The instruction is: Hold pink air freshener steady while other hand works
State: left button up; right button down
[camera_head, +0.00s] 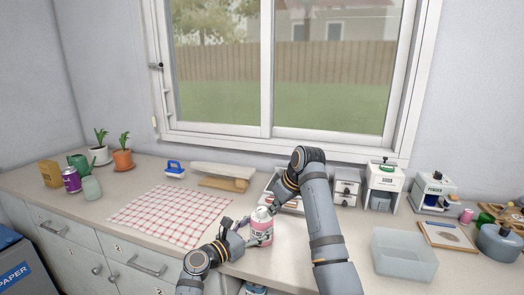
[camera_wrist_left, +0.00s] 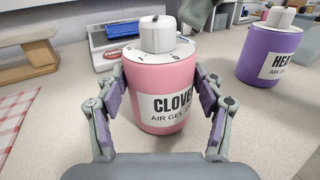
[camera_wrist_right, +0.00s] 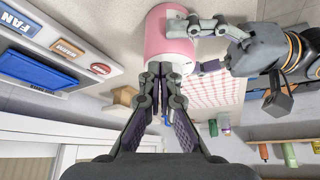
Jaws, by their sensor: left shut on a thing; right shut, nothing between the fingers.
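The pink air freshener (camera_head: 261,227), with a white cap and a label reading "CLOVE AIR GEL", stands on the counter; it fills the middle of the left wrist view (camera_wrist_left: 160,85). My left gripper (camera_head: 247,232) is shut on its sides, one finger on each side in the left wrist view (camera_wrist_left: 160,100). My right gripper (camera_head: 272,207) is shut and empty, its tips near the cap end in the right wrist view (camera_wrist_right: 160,72). Whether the tips touch the cap is unclear. The pink body also shows in the right wrist view (camera_wrist_right: 166,35), partly covered by the left fingers.
A purple air freshener (camera_wrist_left: 268,55) stands to the right in the left wrist view. A red checked cloth (camera_head: 172,213) lies left of my arms. A clear bin (camera_head: 403,257) stands to the right. A white panel with labels and a blue tray (camera_wrist_right: 40,70) is close to my right gripper.

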jog(key=shift+w+a, duration=0.15)
jog(key=shift+a, duration=0.15)
dwell(0.5)
jog(key=shift+s+a, duration=0.15)
jog(key=shift+s, duration=0.05)
jog(key=shift+s+a, duration=0.3)
jog(key=shift+s, duration=0.05)
jog(key=shift+a, duration=0.1)
